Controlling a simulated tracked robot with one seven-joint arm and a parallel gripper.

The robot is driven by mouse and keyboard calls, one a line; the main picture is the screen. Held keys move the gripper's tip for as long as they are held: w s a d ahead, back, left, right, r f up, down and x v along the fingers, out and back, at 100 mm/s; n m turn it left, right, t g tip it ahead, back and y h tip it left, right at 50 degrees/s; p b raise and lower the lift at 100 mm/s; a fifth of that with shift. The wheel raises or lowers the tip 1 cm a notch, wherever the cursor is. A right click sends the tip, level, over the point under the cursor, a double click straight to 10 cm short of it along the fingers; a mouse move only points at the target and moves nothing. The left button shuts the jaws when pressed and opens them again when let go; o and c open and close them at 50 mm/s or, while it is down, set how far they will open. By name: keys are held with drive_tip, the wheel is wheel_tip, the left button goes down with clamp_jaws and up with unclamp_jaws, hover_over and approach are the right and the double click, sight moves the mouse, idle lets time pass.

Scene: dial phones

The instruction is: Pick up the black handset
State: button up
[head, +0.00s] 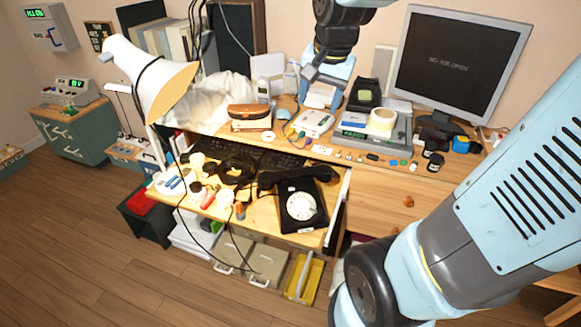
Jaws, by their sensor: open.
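The black handset (296,177) lies across the top of a black dial phone (290,222), which has a round white dial. The phone sits at the right end of a pulled-out lower shelf of the desk. My gripper (312,73) is at the top middle, above the back of the desk and well away from the handset. The handset is in plain view.
A white lamp (150,82) leans over the left side. Black cable coils (238,170), a keyboard (270,158) and small bottles crowd the shelf left of the phone. A monitor (462,60) stands at the right. My arm covers the lower right.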

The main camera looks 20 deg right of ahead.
drive_tip(key=w+f+m+g, duration=0.2)
drive_tip(key=w+f+m, duration=0.4)
drive_tip(key=w+f, duration=0.35)
drive_tip(key=m+g, duration=0.2)
drive_tip(key=m, duration=0.4)
approach(296, 171)
drive_tip(key=f, duration=0.6)
drive_tip(key=shift+w, duration=0.25)
drive_tip(key=f, duration=0.3)
drive_tip(key=shift+s+f, duration=0.3)
drive_tip(key=shift+s, duration=0.05)
drive_tip(key=shift+f, duration=0.75)
drive_tip(key=shift+c, duration=0.5)
clamp_jaws()
